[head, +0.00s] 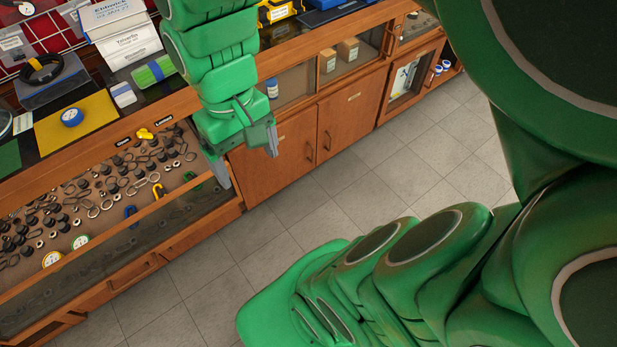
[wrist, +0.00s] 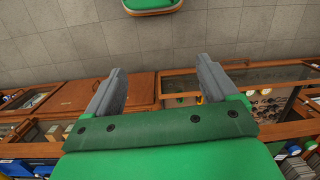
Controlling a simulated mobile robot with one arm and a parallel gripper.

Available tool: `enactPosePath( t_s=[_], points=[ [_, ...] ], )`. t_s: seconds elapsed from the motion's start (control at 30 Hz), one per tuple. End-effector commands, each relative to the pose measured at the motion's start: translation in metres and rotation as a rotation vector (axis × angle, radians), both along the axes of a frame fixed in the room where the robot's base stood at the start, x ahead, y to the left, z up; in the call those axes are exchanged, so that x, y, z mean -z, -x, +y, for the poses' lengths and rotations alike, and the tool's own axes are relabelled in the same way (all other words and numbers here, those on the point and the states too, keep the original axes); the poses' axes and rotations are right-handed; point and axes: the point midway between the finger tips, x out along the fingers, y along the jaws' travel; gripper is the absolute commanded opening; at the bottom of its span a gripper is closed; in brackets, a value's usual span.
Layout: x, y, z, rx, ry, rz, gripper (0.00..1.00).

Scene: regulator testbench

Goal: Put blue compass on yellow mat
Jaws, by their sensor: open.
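A small round blue thing with a pale face, which looks like the blue compass (head: 71,116), sits on the yellow mat (head: 92,121) on the counter at the left of the head view. The mat lies flat near the counter's front edge. My gripper (head: 248,160) is open and empty, pointing down in front of the wooden cabinet, to the right of the mat and apart from it. In the wrist view the gripper (wrist: 158,85) shows two grey fingers spread wide with nothing between them.
Below the counter is a glass-fronted display (head: 95,205) with many small metal parts. A green mat (head: 8,157) lies left of the yellow one. A white box (head: 123,94) and a green pack (head: 153,71) stand nearby. The tiled floor (head: 340,170) is clear.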

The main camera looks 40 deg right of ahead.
Motion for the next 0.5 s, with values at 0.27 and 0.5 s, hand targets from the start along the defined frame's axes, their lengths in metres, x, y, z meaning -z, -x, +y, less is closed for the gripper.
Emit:
enactPosePath(
  t_s=[0.27, 0.5],
  points=[
    [0.010, 0.057, -0.018, 0.076, 0.046, 0.021, 0.87],
    [0.013, 0.065, -0.019, 0.086, 0.048, 0.026, 0.87]
  ],
)
